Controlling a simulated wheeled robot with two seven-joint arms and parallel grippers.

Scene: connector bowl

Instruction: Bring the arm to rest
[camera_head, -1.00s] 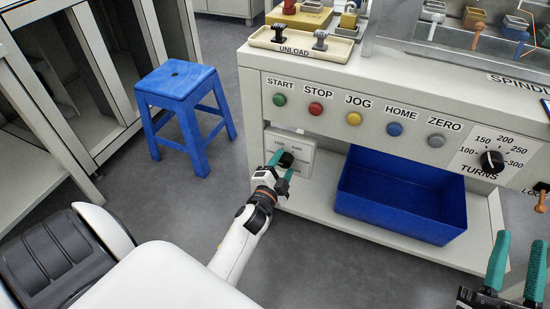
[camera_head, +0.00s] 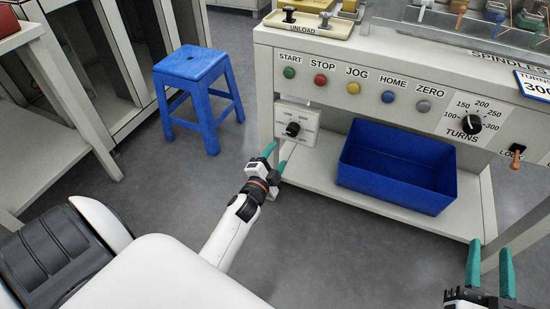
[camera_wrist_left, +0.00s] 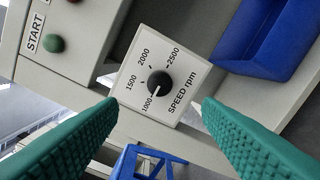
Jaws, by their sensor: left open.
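My left gripper (camera_head: 275,159) is open and empty, with teal fingers, just below and left of the speed knob. The black speed knob (camera_head: 292,129) sits on a white plate (camera_head: 310,118) on the machine's front. In the left wrist view the knob (camera_wrist_left: 159,83) shows between the two spread fingers, apart from both, and its white mark points toward 1000. My right gripper (camera_head: 490,268) is at the lower right with its teal fingers apart and nothing between them.
A blue bin (camera_head: 397,165) stands on the machine's lower shelf. A blue stool (camera_head: 192,68) stands on the floor to the left. Coloured buttons and a turns knob (camera_head: 471,124) line the machine's front. Grey floor around my left arm is clear.

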